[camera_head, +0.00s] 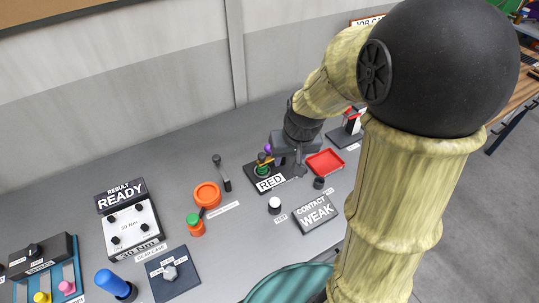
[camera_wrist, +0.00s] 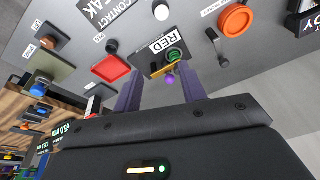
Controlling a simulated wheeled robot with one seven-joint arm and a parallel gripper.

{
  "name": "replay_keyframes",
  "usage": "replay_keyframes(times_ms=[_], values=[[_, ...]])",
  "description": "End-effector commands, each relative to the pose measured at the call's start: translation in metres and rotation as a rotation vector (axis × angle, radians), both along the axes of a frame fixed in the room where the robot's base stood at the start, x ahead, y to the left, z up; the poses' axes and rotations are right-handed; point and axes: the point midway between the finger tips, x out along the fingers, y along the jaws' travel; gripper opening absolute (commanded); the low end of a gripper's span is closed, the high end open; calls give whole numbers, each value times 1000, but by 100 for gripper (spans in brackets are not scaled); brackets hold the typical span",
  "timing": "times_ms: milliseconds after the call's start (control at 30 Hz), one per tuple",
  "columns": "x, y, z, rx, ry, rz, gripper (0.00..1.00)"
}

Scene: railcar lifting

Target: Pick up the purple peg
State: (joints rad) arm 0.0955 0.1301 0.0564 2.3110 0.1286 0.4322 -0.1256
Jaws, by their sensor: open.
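The purple peg (camera_head: 267,147) shows as a small purple spot at the black fixture with the RED label, partly hidden by my gripper in the head view. In the wrist view the purple peg (camera_wrist: 170,78) lies between my two fingers, close to a yellow-orange part (camera_wrist: 164,70) and a green ring (camera_wrist: 174,54). My gripper (camera_head: 288,162) is over the right side of that fixture. In the wrist view its two fingers (camera_wrist: 162,84) stand apart with the peg between them in the picture. I cannot tell whether either finger touches it.
A red tray (camera_head: 326,162) lies right of the fixture. A black-handled lever (camera_head: 222,172) and an orange ring (camera_head: 207,194) are to the left. A white-topped button (camera_head: 274,205) and the CONTACT WEAK sign (camera_head: 316,213) are in front. Bare grey table lies behind the fixture.

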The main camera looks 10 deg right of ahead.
Motion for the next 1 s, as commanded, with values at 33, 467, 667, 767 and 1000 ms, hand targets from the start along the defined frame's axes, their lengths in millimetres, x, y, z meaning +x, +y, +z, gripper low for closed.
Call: replay_keyframes(times_ms=[33,467,667,767,1000], values=[[26,-5,-13,21,-15,-9,41],[143,-27,-15,156,-121,1,41],[142,-27,-14,155,-121,1,41],[143,-27,-15,155,-120,0,41],[152,-21,-39,158,-115,-1,41]])
